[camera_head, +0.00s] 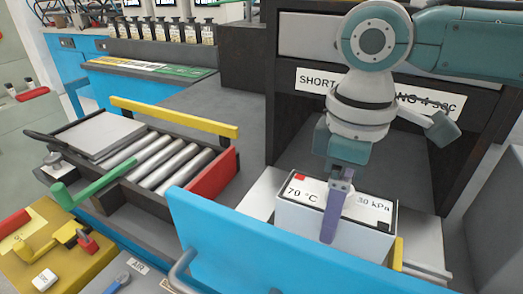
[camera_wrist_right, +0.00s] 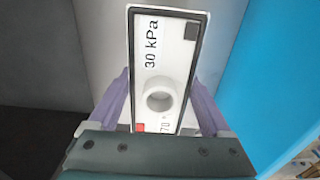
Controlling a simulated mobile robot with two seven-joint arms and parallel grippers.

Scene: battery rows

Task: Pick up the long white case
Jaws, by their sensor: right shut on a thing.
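The long white case (camera_head: 300,218) has a dark-edged top marked "70 °C" and "30 kPa", with a small red square and a black corner. It is in front of the dark cabinet's opening, behind the blue panel. In the right wrist view the case (camera_wrist_right: 176,50) runs lengthwise between two purple fingers, with a round feature on its top. My right gripper (camera_head: 336,215) comes down from above and is shut on the case across its width; it also shows in the right wrist view (camera_wrist_right: 158,100). The blue panel hides the case's lower front. My left gripper is out of view.
The blue panel (camera_head: 280,245) stands close in front. The dark cabinet (camera_head: 370,145) with a "SHORT" label rises behind. A roller tray (camera_head: 165,160) with yellow and red rails lies left. Several small bottles (camera_head: 175,32) line the back. Grey surface is free between tray and cabinet.

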